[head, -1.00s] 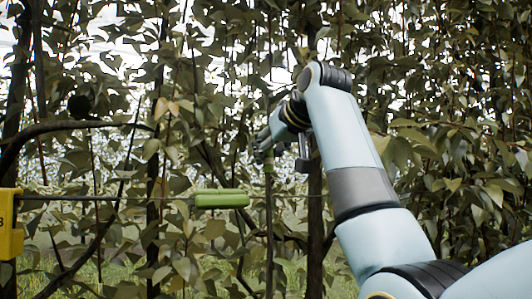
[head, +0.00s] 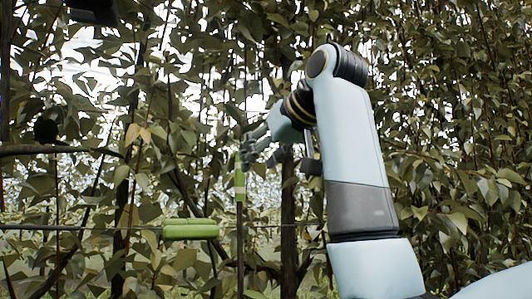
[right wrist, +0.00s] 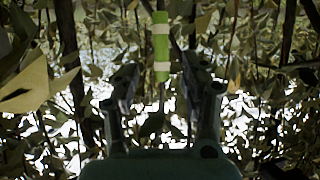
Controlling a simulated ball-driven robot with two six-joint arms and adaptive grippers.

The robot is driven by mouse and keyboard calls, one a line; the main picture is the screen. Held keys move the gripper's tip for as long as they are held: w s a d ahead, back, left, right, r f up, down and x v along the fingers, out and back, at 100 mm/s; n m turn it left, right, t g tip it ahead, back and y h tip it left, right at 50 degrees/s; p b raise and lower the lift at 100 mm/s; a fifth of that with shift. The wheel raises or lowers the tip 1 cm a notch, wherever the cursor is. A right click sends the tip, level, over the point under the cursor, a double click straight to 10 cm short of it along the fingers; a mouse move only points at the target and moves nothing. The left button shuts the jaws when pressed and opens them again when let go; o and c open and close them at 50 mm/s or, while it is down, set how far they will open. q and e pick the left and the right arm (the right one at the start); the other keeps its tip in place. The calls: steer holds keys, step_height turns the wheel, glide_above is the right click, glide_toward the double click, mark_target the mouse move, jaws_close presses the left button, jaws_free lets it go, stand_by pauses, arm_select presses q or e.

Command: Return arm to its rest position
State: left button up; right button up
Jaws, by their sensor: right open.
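My right arm (head: 355,150) is raised in front of the leafy wall in the head view, bent at the top. Its right gripper (head: 256,146) points left toward the foliage, partly blurred against the leaves. In the right wrist view the two dark fingers of the right gripper (right wrist: 160,75) stand apart, with no pear between them. A thin stake with a green and white band (right wrist: 161,45) shows in the gap beyond the fingers; I cannot tell how far away. The band also shows in the head view (head: 240,178), just below the gripper. My left gripper is not identifiable.
A green block (head: 190,228) sits on a horizontal wire at lower left. Dense leaves, dark trunks (head: 288,215) and branches fill the background close to the right arm. A dark object (head: 92,10) hangs at the top left edge; I cannot tell what it is.

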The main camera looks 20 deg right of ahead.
steer(key=shift+v, duration=0.95)
